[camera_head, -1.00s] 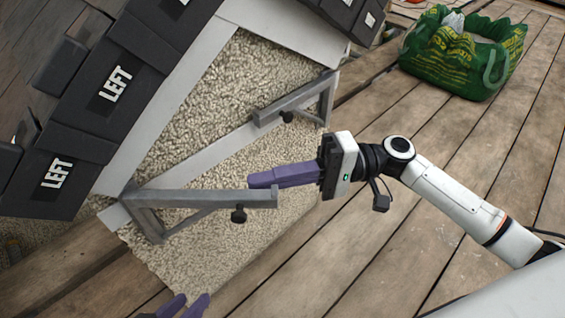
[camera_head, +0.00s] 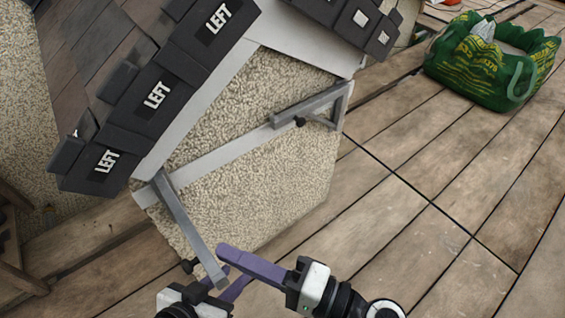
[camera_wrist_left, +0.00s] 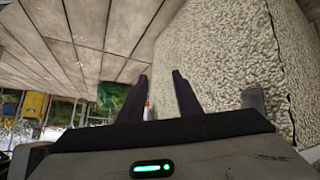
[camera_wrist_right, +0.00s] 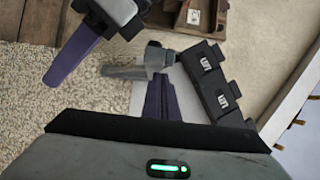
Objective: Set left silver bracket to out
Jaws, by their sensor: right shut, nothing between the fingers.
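The left silver bracket (camera_head: 186,220) is hinged on the pale trim of the pebbled wall. Its bar sticks well out from the wall towards the lower right, with a dark knob (camera_head: 188,266) near its free end. My right gripper (camera_head: 222,249) is shut and empty, its purple fingers beside the bracket's free end. The bracket also shows just beyond those fingers in the right wrist view (camera_wrist_right: 130,72). I cannot tell whether they touch. My left gripper (camera_head: 232,284) is low, near the same end, partly overlapped by the right fingers. Its fingers are apart in the left wrist view (camera_wrist_left: 160,90).
A second silver bracket (camera_head: 308,107) is on the wall further right. Dark roof tiles marked LEFT (camera_head: 157,94) overhang the wall at upper left. A green bag (camera_head: 490,65) stands on the plank floor at upper right. The planks at right are clear.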

